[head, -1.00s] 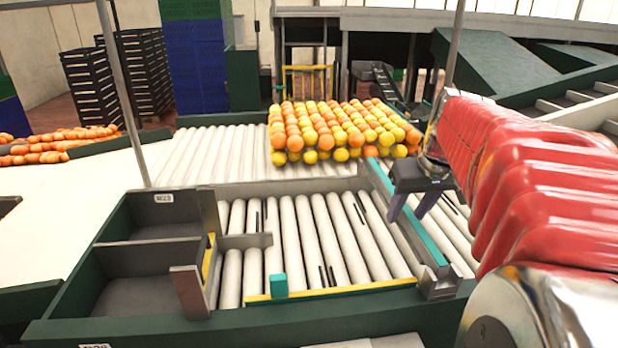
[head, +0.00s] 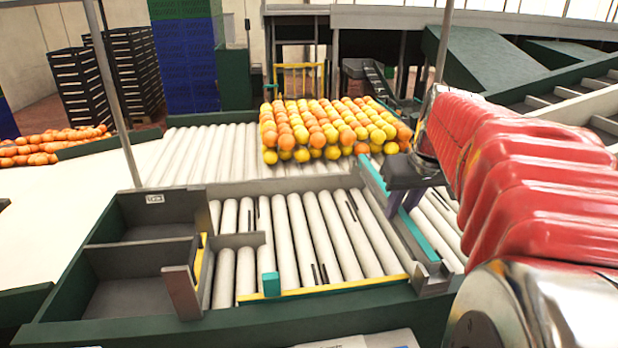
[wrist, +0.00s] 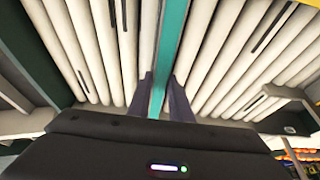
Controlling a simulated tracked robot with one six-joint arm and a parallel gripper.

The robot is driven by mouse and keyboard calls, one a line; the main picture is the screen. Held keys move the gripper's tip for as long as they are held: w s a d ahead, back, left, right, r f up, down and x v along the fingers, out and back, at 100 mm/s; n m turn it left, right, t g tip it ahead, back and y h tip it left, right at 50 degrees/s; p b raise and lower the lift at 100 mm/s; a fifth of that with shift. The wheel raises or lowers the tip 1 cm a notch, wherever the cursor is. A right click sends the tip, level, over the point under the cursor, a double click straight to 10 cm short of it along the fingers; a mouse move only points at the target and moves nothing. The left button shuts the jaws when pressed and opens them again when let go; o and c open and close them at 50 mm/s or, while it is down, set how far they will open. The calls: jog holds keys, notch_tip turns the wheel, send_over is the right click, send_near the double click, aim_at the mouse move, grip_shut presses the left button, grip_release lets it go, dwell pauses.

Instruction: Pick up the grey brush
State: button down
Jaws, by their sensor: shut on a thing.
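I cannot make out a grey brush in either view. My gripper (head: 403,210) is over the right part of the roller bed (head: 300,240), its two purple-grey fingers pointing down. In the wrist view the fingers (wrist: 160,98) stand on either side of a long teal strip (wrist: 170,45) and are shut on it. The teal strip (head: 425,240) also shows in the head view, running along the rollers from back to front.
Stacked oranges and yellow fruit (head: 330,128) lie behind the roller bed. A divided grey bin (head: 140,258) is at the left. A small teal block (head: 270,284) sits on the yellow front edge (head: 340,287). Black crates (head: 135,70) stand at the back left.

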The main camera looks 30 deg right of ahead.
jog(key=shift+r, duration=0.15)
notch_tip(320, 180, up, 28)
dwell(1.1)
dwell(0.5)
jog(key=shift+s, duration=0.1)
